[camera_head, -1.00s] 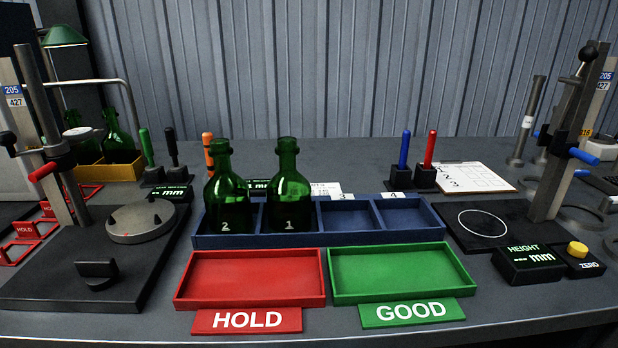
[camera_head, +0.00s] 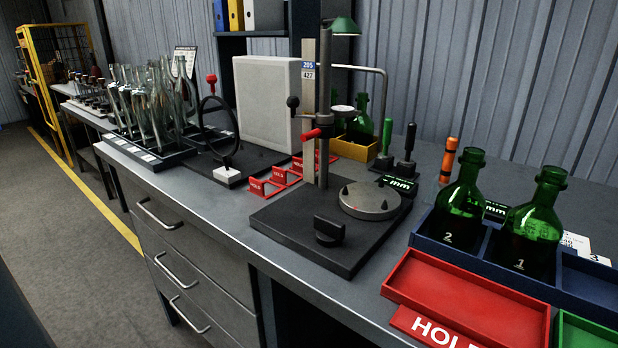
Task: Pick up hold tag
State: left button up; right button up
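Several red hold tags stand on the bench left of the gauge stand. The nearest hold tag (camera_head: 259,187) and the one behind it (camera_head: 286,175) show white HOLD lettering. Another red tag (camera_head: 324,157) is partly hidden behind the gauge column. The red HOLD tray (camera_head: 466,297) lies empty at the lower right, its label cut by the picture's bottom edge. Neither of my grippers is in view.
The gauge stand's black base (camera_head: 318,239) lies just right of the tags. A pale grey box (camera_head: 265,100) stands behind them. Clear bottles (camera_head: 150,112) fill a dark rack farther left. Green bottles (camera_head: 450,222) stand in the blue tray. The bench's front strip is clear.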

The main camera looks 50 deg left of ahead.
aim_at(256, 187)
jog(key=u, duration=1.85)
jog(key=i+j, duration=0.1)
jog(key=j, duration=0.15)
jog(key=i+j+z, duration=0.1)
jog(key=j, duration=0.2)
